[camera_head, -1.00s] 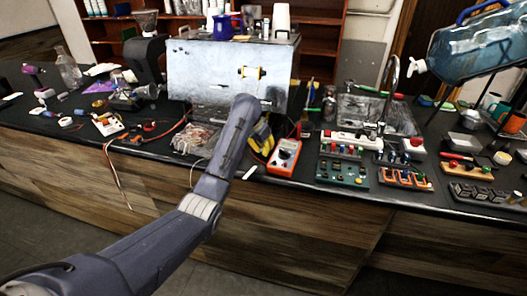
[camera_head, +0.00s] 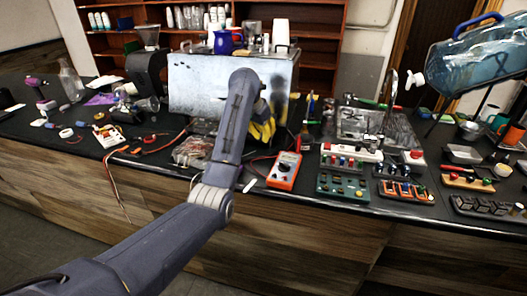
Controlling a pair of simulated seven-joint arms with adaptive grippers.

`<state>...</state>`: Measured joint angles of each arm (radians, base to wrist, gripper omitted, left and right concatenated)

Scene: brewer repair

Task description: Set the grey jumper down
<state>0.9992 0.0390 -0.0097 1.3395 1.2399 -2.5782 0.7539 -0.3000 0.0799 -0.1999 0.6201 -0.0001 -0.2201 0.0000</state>
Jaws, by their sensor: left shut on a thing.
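My left arm reaches in from the lower left to the front of the metal brewer box (camera_head: 205,88). My left gripper (camera_head: 266,108) is mostly hidden behind its own wrist, low in front of the box's right part. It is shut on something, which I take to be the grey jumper. The jumper itself cannot be made out; the wrist and the clutter cover that spot. A yellow and black item (camera_head: 263,131) lies just below the gripper; I cannot tell whether they touch. My right gripper is not in view.
An orange multimeter (camera_head: 284,170) and a green board with knobs (camera_head: 342,186) stand right of the arm. A blue water jug (camera_head: 475,55) is at the upper right. The black counter (camera_head: 158,163) has small bare patches along its front.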

